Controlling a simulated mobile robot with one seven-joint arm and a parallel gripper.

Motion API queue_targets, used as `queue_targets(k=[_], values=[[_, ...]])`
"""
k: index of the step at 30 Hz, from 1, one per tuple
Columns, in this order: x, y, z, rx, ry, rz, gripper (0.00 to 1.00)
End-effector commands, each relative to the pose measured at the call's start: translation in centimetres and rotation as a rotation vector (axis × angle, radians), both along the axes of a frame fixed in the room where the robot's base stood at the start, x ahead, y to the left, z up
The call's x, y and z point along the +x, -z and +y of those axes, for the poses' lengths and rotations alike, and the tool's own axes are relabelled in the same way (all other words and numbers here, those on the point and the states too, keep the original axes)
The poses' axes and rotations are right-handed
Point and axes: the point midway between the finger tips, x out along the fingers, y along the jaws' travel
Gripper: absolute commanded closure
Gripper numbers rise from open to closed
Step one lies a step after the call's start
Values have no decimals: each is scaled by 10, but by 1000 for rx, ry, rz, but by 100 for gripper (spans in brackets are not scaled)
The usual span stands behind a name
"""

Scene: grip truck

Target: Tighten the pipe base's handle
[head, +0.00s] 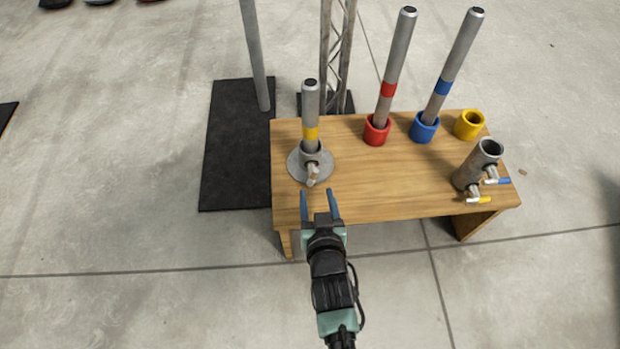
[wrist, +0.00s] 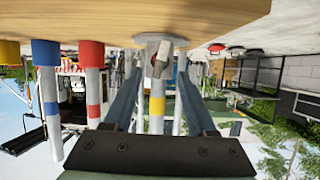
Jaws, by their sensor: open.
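The pipe base (head: 298,167) is a round grey plate with a short collar, on the left part of the wooden table. A grey pipe with a yellow band (head: 310,115) stands upright in it. Its pale handle (head: 312,178) sticks out from the collar toward me; it also shows in the wrist view (wrist: 160,62). My gripper (head: 317,193) is open and empty, its two blue fingers pointing at the handle from the table's near edge. In the wrist view, which is upside down, the handle appears between the fingertips (wrist: 160,73); whether they overlap it in depth is unclear.
On the wooden table (head: 390,195), red (head: 376,133) and blue (head: 424,129) cups hold tilted pipes, beside an empty yellow cup (head: 469,125). A grey tube fitting with handles (head: 476,168) stands at right. The table's middle front is clear. A pole and truss stand behind.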

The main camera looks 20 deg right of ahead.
Motion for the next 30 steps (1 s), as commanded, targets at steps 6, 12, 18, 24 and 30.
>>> queue_targets(k=[6, 12, 18, 24, 30], values=[[40, 22, -10, 2, -1, -6, 43], [62, 30, -16, 2, 1, -4, 43], [71, 31, -18, 1, -1, -1, 43], [71, 30, -19, 0, -1, 0, 43], [71, 30, -19, 0, -1, -1, 65]])
